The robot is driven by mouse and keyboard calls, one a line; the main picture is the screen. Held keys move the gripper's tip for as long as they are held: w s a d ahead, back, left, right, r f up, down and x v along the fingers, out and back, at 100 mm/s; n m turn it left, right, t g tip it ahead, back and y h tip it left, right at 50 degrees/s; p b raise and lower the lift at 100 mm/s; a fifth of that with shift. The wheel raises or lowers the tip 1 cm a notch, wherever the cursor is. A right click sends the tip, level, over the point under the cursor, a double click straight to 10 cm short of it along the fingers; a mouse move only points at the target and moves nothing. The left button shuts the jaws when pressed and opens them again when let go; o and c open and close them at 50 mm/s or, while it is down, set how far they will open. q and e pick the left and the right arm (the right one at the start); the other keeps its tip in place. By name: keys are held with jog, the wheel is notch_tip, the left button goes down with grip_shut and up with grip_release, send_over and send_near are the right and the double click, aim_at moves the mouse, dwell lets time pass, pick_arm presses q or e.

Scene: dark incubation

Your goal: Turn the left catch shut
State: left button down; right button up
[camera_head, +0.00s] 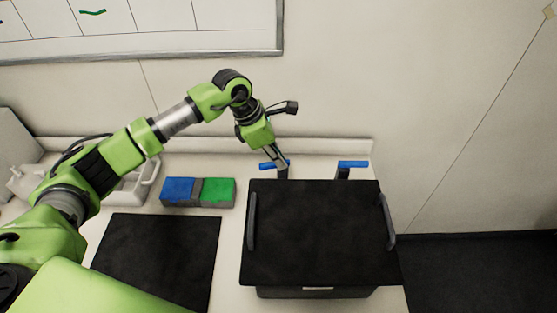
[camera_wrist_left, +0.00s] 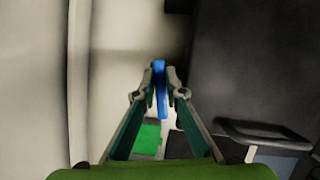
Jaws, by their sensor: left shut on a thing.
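The left catch (camera_head: 267,165) is a blue handle on a dark post behind the black box (camera_head: 315,235). My left gripper (camera_head: 283,167) reaches down to it from the left and is shut on it. In the left wrist view, the blue handle (camera_wrist_left: 159,85) stands between the two fingertips (camera_wrist_left: 160,90) and both sides look in contact. The right catch (camera_head: 352,164) is a similar blue handle, lying sideways on its dark post, with nothing touching it. The box has a flat black lid with a grey handle on each side. My right gripper is not in view.
A blue block (camera_head: 178,190) and a green block (camera_head: 218,191) sit in a grey holder left of the box. A black mat (camera_head: 158,258) lies in front of them. A white container (camera_head: 140,184) stands further left. The wall is close behind the catches.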

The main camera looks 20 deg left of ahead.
pick_arm(q)
jog(key=shift+d+f+n+t+b, duration=0.15)
jog(key=shift+n+t+b, duration=0.25)
jog(key=shift+n+b, duration=0.4)
jog(key=n+y+b, duration=0.1)
jog(key=n+b, duration=0.2)
jog(key=n+t+y+b, duration=0.1)
jog(key=n+b, duration=0.2)
jog(key=n+y+b, duration=0.1)
jog(key=n+b, duration=0.2)
jog(key=shift+s+d+t, duration=0.2)
jog(key=shift+d+t, duration=0.15)
jog(key=shift+t, duration=0.05)
jog(key=n+y+b, duration=0.1)
jog(key=n+b, duration=0.1)
jog(key=n, duration=0.1)
jog(key=shift+d+b, duration=0.15)
jog(key=shift+b, duration=0.15)
jog(key=shift+r+n+y+b, duration=0.2)
jog(key=shift+n+y+b, duration=0.35)
jog(key=shift+n, duration=0.45)
jog(key=c, duration=2.1)
grip_release()
jog(key=shift+s, duration=0.1)
